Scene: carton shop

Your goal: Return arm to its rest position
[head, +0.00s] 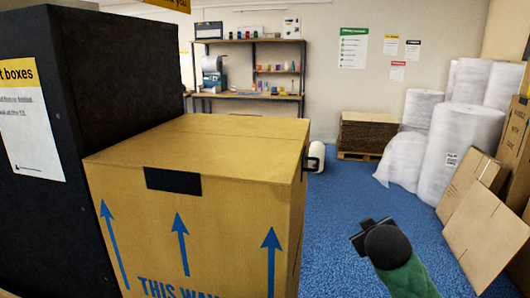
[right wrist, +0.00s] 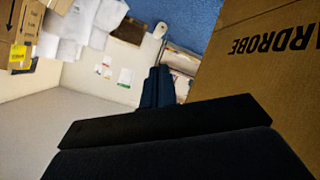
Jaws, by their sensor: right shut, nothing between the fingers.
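My right arm (head: 405,275), with a green sleeve, comes in at the lower right of the head view, over the blue floor. My right gripper (head: 366,236) is a dark shape at its end, partly hidden by the round black wrist. In the right wrist view the two dark fingers (right wrist: 158,88) lie together, shut and empty. The large brown carton (head: 215,165) stands to the left of the gripper with a visible gap. My left gripper does not show.
A tall black block (head: 100,90) stands left of the carton, which also shows in the right wrist view (right wrist: 275,75). White wrapped rolls (head: 462,145) and leaning cardboard (head: 485,235) line the right side. Blue floor (head: 345,205) is clear between. Shelves (head: 250,65) stand at the back.

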